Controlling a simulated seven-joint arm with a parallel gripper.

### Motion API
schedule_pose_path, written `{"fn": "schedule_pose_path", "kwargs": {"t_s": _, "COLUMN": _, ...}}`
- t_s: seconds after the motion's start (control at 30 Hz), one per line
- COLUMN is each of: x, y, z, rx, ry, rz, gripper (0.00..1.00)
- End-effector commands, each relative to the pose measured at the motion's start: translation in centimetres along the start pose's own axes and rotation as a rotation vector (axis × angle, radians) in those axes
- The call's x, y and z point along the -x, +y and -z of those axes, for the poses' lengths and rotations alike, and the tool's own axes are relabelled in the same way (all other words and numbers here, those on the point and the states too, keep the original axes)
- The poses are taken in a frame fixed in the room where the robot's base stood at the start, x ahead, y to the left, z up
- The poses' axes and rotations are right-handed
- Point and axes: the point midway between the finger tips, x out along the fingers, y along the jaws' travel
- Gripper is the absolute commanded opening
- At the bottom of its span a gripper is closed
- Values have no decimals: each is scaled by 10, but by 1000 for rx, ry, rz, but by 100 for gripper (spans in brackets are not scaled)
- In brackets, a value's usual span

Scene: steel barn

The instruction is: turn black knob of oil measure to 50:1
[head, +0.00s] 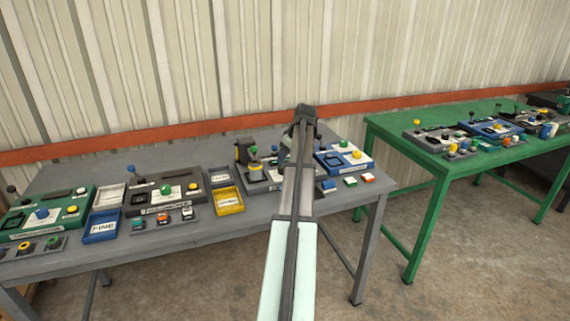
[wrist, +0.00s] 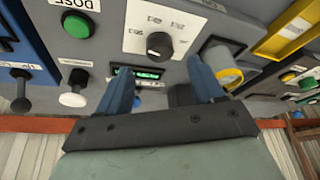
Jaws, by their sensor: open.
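The oil measure is a grey panel (wrist: 109,14) seen close up and tilted in the wrist view. Its black knob (wrist: 159,44) sits on a white dial plate (wrist: 172,22) with printed ratio marks, too small to read surely. My gripper (wrist: 162,88) has blue fingers spread apart and empty, with the knob beyond the gap between the tips and apart from them. In the head view the grey panel (head: 256,187) stands on the grey table, partly hidden by my arm, which also hides the knob.
A green button marked DOSE (wrist: 75,26), a white-tipped lever (wrist: 72,98) and a yellow-rimmed cylinder (wrist: 226,77) flank the dial. A yellow tray (head: 229,201) and a blue panel (head: 343,160) stand beside the measure. A green table (head: 440,158) is at right.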

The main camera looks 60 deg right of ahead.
Motion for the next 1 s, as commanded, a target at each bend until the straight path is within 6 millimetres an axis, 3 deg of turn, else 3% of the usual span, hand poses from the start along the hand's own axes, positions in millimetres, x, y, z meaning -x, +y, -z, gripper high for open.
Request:
{"fn": "schedule_pose_path", "kwargs": {"t_s": 0.2, "x": 43, "y": 1, "z": 0, "rx": 0, "ry": 1, "rz": -2, "gripper": 67}}
{"fn": "schedule_pose_path", "kwargs": {"t_s": 0.4, "x": 69, "y": 0, "z": 0, "rx": 0, "ry": 1, "rz": -1, "gripper": 67}}
{"fn": "schedule_pose_path", "kwargs": {"t_s": 0.6, "x": 81, "y": 0, "z": 0, "rx": 0, "ry": 0, "rz": 1, "gripper": 67}}
{"fn": "schedule_pose_path", "kwargs": {"t_s": 1.0, "x": 82, "y": 0, "z": 0, "rx": 0, "ry": 0, "rz": 1, "gripper": 67}}
